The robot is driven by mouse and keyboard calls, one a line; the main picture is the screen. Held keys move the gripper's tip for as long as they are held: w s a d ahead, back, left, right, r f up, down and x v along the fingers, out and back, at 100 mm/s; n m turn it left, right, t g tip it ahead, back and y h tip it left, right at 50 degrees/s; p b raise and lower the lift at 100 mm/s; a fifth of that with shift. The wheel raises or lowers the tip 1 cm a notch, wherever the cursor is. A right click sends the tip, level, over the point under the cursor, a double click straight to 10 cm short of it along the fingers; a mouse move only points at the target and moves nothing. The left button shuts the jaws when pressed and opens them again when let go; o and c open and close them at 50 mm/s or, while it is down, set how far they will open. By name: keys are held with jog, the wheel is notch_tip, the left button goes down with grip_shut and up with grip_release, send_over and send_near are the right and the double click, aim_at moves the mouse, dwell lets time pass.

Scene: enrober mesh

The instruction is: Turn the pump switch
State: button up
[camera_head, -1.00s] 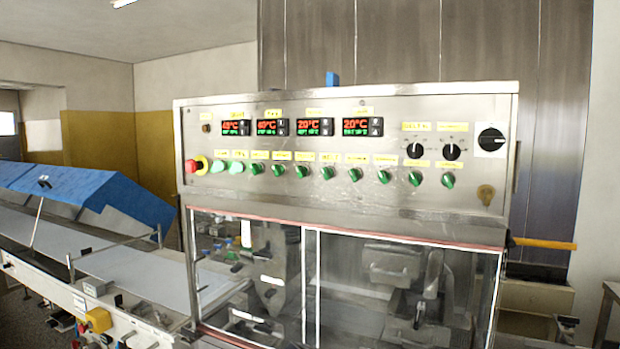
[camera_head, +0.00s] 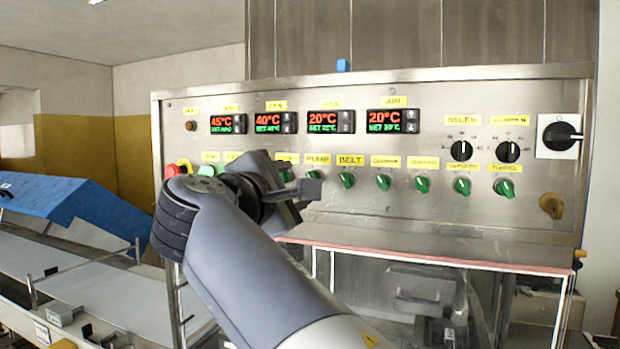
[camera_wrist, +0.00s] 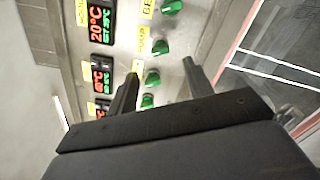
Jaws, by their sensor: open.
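The pump switch is a green knob (camera_head: 314,174) under the yellow PUMP label (camera_head: 317,159) on the steel control panel. In the head view my gripper partly covers it from below. It also shows in the wrist view (camera_wrist: 160,47), beside its label and just beyond my fingertips. My gripper (camera_head: 302,188) is open and empty, close in front of the panel. In the wrist view its two fingers (camera_wrist: 160,69) point at the row of green knobs, with the neighbouring knob (camera_wrist: 152,77) seen between them. I cannot tell whether a finger touches anything.
The BELT knob (camera_head: 347,180) and other green knobs continue to the right. Temperature displays (camera_head: 323,122) sit above. A red emergency button (camera_head: 173,170) is at the left, partly behind my arm. A ledge with a red edge (camera_head: 430,257) juts out below the panel.

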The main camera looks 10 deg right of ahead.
jog(key=p+x, duration=0.1)
jog(key=x, duration=0.7)
jog(key=shift+p, duration=0.4)
jog(key=shift+c, duration=0.4)
jog(key=c, duration=0.9)
